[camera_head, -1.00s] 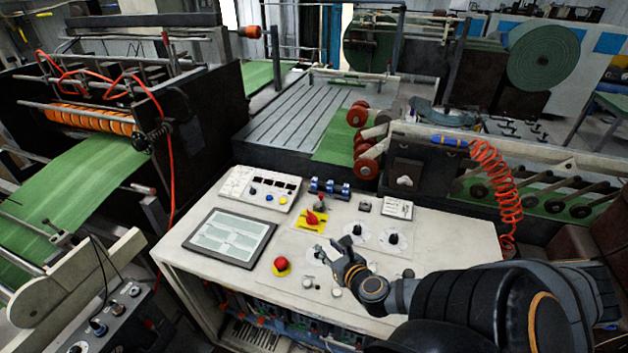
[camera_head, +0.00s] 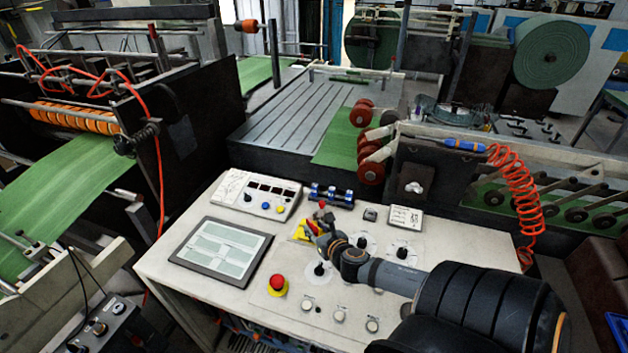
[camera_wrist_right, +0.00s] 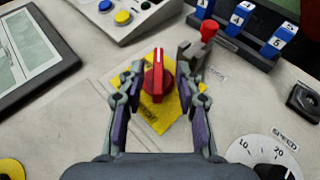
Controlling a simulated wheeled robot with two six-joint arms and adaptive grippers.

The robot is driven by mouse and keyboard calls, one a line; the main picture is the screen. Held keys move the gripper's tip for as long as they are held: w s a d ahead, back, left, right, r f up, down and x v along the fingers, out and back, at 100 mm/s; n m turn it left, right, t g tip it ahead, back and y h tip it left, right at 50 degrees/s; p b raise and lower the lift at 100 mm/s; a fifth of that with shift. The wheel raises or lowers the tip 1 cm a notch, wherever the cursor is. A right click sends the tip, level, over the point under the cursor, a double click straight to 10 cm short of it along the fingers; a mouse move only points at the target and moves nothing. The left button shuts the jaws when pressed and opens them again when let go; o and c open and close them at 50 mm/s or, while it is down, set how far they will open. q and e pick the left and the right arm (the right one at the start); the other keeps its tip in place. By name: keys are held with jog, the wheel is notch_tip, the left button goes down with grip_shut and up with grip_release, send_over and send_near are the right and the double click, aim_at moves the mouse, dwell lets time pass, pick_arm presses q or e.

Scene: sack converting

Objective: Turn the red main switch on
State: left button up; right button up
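The red main switch (camera_wrist_right: 158,77) is a rotary knob on a yellow plate (camera_wrist_right: 173,113) on the white console top. In the right wrist view its white mark points away from me, toward the top of the picture. My right gripper (camera_wrist_right: 160,80) is open, with one finger on each side of the knob and a gap visible on both sides. In the head view the right gripper (camera_head: 318,228) covers most of the switch, and part of the yellow plate (camera_head: 300,231) shows beside it. My left gripper is not in view.
A small red-tipped lever (camera_wrist_right: 208,30) stands just right of the switch, close to the right finger. Blue numbered blocks (camera_wrist_right: 241,15) lie behind it. A speed dial (camera_wrist_right: 268,150), a tablet-like screen (camera_head: 222,251) and a red mushroom button (camera_head: 278,282) are around on the console.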

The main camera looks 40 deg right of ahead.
jog(key=shift+w, duration=0.45)
jog(key=shift+f, duration=0.1)
grip_shut()
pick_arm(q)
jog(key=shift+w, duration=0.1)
